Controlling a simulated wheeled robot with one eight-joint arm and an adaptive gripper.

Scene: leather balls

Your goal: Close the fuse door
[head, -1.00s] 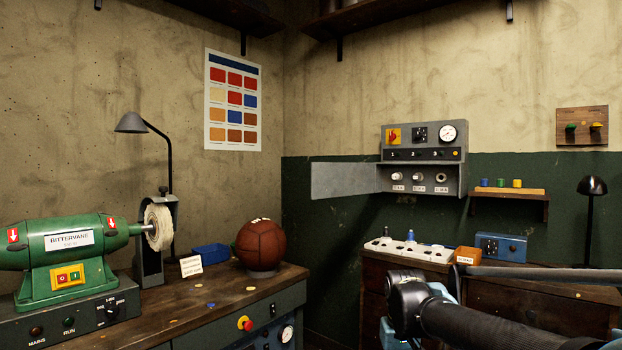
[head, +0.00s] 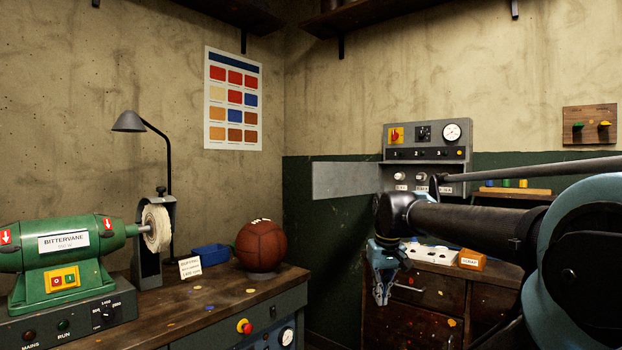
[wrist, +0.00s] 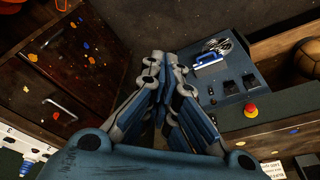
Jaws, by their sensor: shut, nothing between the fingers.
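The fuse door (head: 341,180) is a flat grey panel hinged at the left side of the grey fuse box (head: 427,140). It stands wide open, swung out to the left. The lower compartment of the box is exposed, with white-labelled fuses (head: 400,179) in it, partly hidden by my arm. My gripper (head: 382,292) hangs below and in front of the door, pointing down, apart from it. In the wrist view my gripper (wrist: 163,75) has its fingers together with nothing between them. The door does not show in the wrist view.
A cabinet with drawers (head: 424,291) stands below the box, with a white fuse tray (head: 432,254) and an orange block (head: 472,261) on top. The workbench at left carries a green grinder (head: 62,245) and a leather ball (head: 262,246). A shelf (head: 512,193) is at right.

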